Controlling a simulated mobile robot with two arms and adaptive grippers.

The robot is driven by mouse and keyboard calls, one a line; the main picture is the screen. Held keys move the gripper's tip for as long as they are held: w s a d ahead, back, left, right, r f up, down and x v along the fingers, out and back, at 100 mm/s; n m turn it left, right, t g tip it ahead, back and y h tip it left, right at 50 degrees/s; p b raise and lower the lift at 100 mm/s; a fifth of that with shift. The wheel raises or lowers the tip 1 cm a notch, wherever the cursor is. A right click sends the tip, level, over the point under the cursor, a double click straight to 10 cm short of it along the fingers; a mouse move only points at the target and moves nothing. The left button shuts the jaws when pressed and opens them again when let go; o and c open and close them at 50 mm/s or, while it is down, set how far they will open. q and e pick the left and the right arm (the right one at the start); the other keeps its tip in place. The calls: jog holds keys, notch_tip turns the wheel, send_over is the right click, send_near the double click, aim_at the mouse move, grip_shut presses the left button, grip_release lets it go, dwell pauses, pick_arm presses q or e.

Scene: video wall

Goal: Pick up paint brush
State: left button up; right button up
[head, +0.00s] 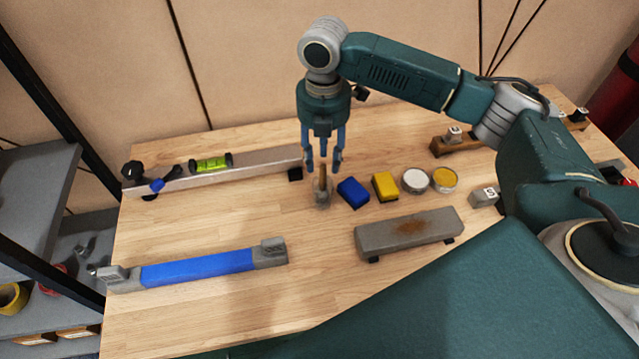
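What looks like the paint brush (323,173) stands upright near the middle of the wooden workbench, its brown handle up. Its grey lower part (322,196) rests on the bench; I cannot tell whether this is bristles or a small holder. My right gripper (323,168) points straight down above it. My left gripper is not in view.
A blue block (353,192), a yellow block (385,186) and two round tins (415,180) stand close on the right. A grey bar (410,234) lies in front right.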

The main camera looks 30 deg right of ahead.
aim_at(323, 189)
jog(key=f+p, duration=0.1)
jog(key=f, duration=0.2)
jog(key=f+p, duration=0.1)
jog(key=f, duration=0.2)
jog(key=shift+w+d+f, duration=0.1)
jog(key=shift+w+f, duration=0.1)
jog(key=shift+f, duration=0.25)
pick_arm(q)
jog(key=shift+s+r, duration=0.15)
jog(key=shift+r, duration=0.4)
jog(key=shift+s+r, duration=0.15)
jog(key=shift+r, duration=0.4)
pick_arm(e)
grip_shut()
